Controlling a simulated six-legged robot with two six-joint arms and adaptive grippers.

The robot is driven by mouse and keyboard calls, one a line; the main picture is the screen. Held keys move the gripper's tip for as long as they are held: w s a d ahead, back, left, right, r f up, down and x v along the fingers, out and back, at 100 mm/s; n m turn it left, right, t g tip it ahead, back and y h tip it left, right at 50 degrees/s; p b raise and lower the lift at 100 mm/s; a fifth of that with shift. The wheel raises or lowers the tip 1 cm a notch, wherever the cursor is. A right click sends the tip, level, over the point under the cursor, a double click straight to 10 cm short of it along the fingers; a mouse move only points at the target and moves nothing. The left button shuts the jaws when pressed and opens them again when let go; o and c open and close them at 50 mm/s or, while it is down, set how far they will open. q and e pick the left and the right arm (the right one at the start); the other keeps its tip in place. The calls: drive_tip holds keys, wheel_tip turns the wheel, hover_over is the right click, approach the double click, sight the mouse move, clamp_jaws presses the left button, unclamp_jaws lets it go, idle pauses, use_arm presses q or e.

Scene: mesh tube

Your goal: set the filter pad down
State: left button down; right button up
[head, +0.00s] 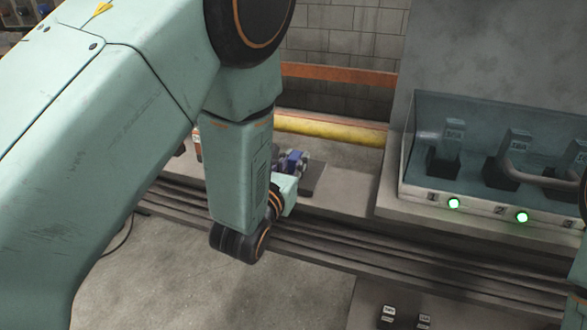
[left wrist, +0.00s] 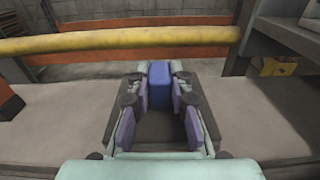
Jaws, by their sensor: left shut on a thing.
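My left gripper (head: 292,163) is low over the ledge in the head view, mostly behind my own arm and wrist. In the left wrist view its two fingers (left wrist: 159,92) with purple inner pads stand on either side of a blue block, the filter pad (left wrist: 159,72). The gripper is shut on this pad at the fingertips. A dark grey square plate (head: 317,180) lies on the ledge under the gripper. I cannot tell whether the pad touches it. My right gripper is not in view.
A yellow pipe (head: 330,130) runs along the back of the ledge, close beyond the fingertips. A glass-fronted case (head: 480,170) with green lights stands at the right. An orange block (left wrist: 8,100) is at the left. Bare ledge (left wrist: 240,105) lies right of the plate.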

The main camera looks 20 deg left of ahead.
use_arm(q)
drive_tip(key=shift+w+f, duration=0.2)
drive_tip(key=shift+f, duration=0.3)
drive_tip(key=shift+s+r, duration=0.2)
drive_tip(key=shift+s, duration=0.05)
drive_tip(key=shift+f, duration=0.15)
drive_tip(key=c, duration=1.5)
unclamp_jaws()
drive_tip(key=shift+w+f, duration=0.1)
drive_tip(key=shift+w, duration=0.1)
drive_tip(key=o, duration=0.3)
drive_tip(key=shift+s, duration=0.15)
